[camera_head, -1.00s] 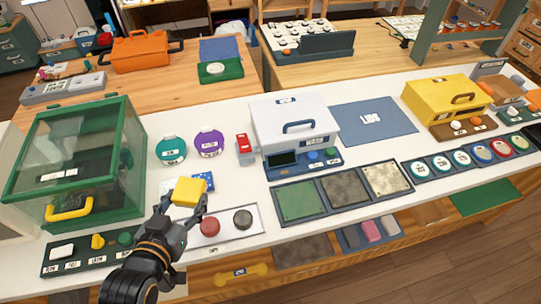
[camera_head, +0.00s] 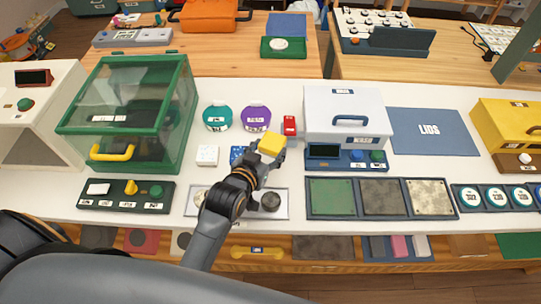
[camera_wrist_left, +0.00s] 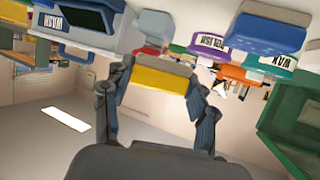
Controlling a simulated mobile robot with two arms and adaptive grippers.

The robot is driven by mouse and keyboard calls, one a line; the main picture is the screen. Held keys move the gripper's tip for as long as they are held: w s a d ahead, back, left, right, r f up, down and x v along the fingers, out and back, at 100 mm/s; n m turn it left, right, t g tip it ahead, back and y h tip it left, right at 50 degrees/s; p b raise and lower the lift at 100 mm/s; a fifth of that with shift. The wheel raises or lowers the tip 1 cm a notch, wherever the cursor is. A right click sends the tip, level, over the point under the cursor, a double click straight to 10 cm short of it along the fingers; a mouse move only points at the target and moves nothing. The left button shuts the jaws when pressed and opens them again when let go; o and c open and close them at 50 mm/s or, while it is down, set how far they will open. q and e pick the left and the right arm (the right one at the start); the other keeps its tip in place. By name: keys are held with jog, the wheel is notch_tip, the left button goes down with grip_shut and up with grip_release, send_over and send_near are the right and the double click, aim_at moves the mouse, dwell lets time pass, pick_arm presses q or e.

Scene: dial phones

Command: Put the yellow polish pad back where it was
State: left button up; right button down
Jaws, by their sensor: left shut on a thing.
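My left gripper (camera_head: 268,152) is shut on the yellow polish pad (camera_head: 271,144), a small block with a pale layer. In the left wrist view, the pad (camera_wrist_left: 160,81) sits between the two fingers. The gripper holds it above the white counter, in front of the purple round container (camera_head: 256,118) and left of the white machine. A white tray (camera_head: 284,212) lies below, with a cream round pad (camera_head: 200,197) at its left and a dark round pad (camera_head: 270,201) at its right. My arm hides the tray's middle. My right gripper is not in view.
A blue spotted block (camera_head: 237,154) and a white block (camera_head: 207,155) lie left of the pad. A green glass case (camera_head: 178,140) stands further left. The white machine (camera_head: 345,112) and a three-panel tray (camera_head: 381,213) are right. A red object (camera_head: 290,125) stands behind.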

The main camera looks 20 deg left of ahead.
pick_arm(q)
jog(key=shift+w+d+f, duration=0.1)
jog(key=shift+w+f, duration=0.35)
jog(key=shift+f, duration=0.1)
notch_tip(320, 180, down, 3)
jog(key=shift+w+f+p, duration=0.1)
jog(key=shift+p, duration=0.2)
jog(key=shift+f, duration=0.15)
